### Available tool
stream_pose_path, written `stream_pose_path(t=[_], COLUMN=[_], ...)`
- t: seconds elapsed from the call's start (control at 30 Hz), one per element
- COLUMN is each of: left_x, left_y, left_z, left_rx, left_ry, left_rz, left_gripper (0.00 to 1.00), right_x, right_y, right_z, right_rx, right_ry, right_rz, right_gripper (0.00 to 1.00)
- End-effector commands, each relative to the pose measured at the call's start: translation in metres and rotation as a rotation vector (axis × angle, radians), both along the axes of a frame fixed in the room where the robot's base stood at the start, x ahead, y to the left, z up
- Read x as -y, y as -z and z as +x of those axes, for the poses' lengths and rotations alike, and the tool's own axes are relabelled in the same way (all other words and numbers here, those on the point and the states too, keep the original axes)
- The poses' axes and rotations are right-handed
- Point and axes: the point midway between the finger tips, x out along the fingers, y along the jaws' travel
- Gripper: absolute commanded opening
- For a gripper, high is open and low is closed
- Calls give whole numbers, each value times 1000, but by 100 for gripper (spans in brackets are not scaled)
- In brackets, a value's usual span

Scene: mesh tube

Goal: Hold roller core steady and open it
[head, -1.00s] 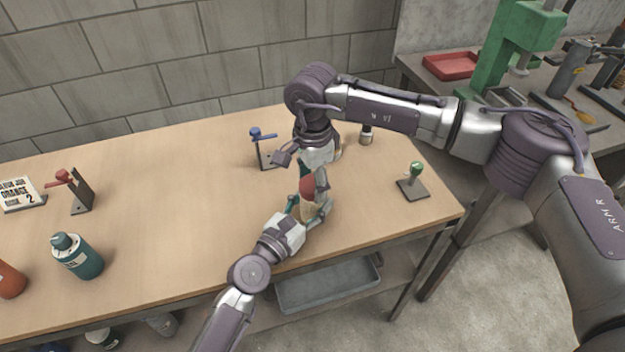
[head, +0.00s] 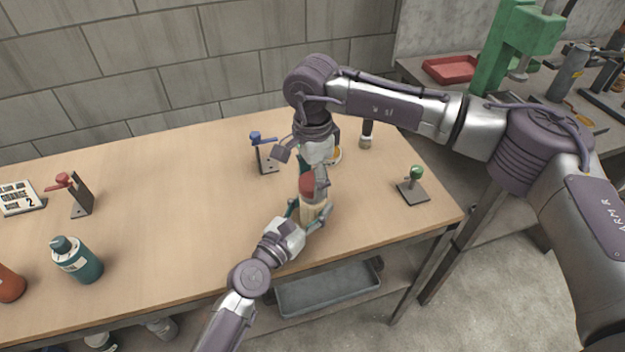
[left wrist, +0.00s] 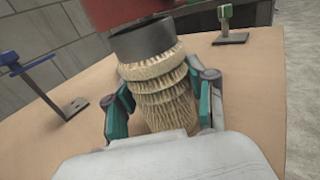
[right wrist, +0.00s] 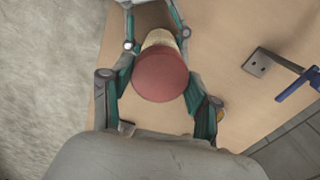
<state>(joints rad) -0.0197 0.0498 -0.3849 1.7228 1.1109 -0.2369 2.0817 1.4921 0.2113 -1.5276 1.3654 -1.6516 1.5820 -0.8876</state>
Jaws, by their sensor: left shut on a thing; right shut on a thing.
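The roller core (head: 314,212) is a cream ribbed mesh tube standing near the bench's front edge, with a dark collar at its top. In the left wrist view, the ribbed roller core (left wrist: 160,85) is between the fingers of my left gripper (left wrist: 158,98), which is shut on it. A red round cap (head: 307,186) sits at the upper end. The right wrist view shows the red cap (right wrist: 160,76) face on, with cream body behind it. My right gripper (right wrist: 158,42) is shut around the cap. Whether the cap is apart from the collar is hard to tell.
A blue-handled clamp (head: 264,155) stands behind on the left. A green-knobbed stand (head: 412,188) is on the right. A dark-topped cylinder (head: 366,138) stands behind. A teal bottle (head: 78,262) and a red-handled clamp (head: 76,192) are far left. The bench middle is clear.

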Motion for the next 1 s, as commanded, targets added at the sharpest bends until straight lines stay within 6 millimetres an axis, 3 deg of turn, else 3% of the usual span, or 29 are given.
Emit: stream_pose_path(t=[0.37,0.7,0.97,1.0], left_x=[0,0,0,0], left_y=[0,0,0,0], left_z=[0,0,0,0], left_rx=[-1,-1,-1,-1], left_ry=[0,0,0,0], left_rz=[1,1,1,1], left_gripper=[0,0,0,62], right_x=[0,0,0,0], right_y=[-2,-38,-41,-41], right_z=[0,1,0,0], right_rx=[1,3,1,1], right_ry=[0,0,0,0], right_rz=[0,0,0,0], right_gripper=[18,18,18,18])
